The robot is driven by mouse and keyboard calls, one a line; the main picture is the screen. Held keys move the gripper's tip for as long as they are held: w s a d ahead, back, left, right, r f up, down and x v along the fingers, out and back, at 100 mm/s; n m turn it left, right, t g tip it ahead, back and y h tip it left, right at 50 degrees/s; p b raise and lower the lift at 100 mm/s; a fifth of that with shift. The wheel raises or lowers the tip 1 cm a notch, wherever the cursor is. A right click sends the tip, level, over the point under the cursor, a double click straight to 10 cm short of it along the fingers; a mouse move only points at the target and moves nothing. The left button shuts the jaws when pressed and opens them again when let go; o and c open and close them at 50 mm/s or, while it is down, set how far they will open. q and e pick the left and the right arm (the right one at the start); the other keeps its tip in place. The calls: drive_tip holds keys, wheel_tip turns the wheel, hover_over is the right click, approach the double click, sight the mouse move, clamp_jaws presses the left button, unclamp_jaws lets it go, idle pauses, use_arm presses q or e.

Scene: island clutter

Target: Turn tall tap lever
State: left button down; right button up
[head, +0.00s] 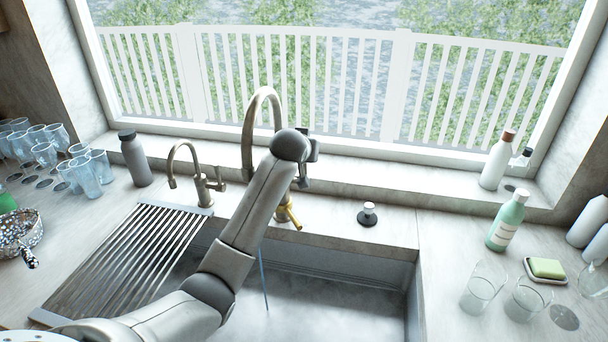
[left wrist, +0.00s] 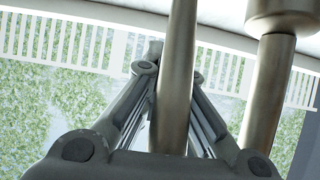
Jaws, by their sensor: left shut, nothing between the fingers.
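The tall tap (head: 262,97) is a brushed-metal gooseneck rising behind the sink, partly hidden by my left arm. A brassy lever (head: 289,213) shows low beside its base, just below my left gripper (head: 303,180). That gripper is mostly hidden behind my wrist in the head view. In the left wrist view, my left gripper (left wrist: 172,75) is shut and empty, pointing toward the window. A metal tap pipe (left wrist: 178,80) crosses in front of its fingers and hides part of them; I cannot tell whether they touch. My right gripper is out of view.
A smaller tap (head: 190,172) stands left of the tall one. A thin bluish stream (head: 263,280) shows over the sink (head: 330,305). A drying rack (head: 125,260), grey bottle (head: 135,160), black-and-white stopper (head: 368,213) and green bottle (head: 507,220) surround the sink.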

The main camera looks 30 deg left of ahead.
use_arm(q)
drive_tip(key=shift+s+d+r+t+y, duration=0.2)
drive_tip(key=shift+s+t+y, duration=0.1)
drive_tip(key=shift+s+t, duration=0.45)
drive_tip(key=shift+s+d+r+t+y, duration=0.15)
drive_tip(key=shift+s+t+y, duration=0.15)
drive_tip(key=shift+s+t, duration=0.45)
drive_tip(key=shift+w, duration=0.25)
drive_tip(key=shift+f+t, duration=0.15)
drive_tip(key=shift+t, duration=0.25)
drive_tip(key=shift+s+d+f, duration=0.1)
drive_tip(key=shift+s, duration=0.2)
drive_tip(key=shift+s+t, duration=0.25)
drive_tip(key=shift+t, duration=0.35)
drive_tip(key=c, duration=2.1)
unclamp_jaws()
drive_tip(key=shift+r, duration=0.3)
drive_tip(key=o, duration=0.4)
drive_tip(key=shift+w+f, duration=0.1)
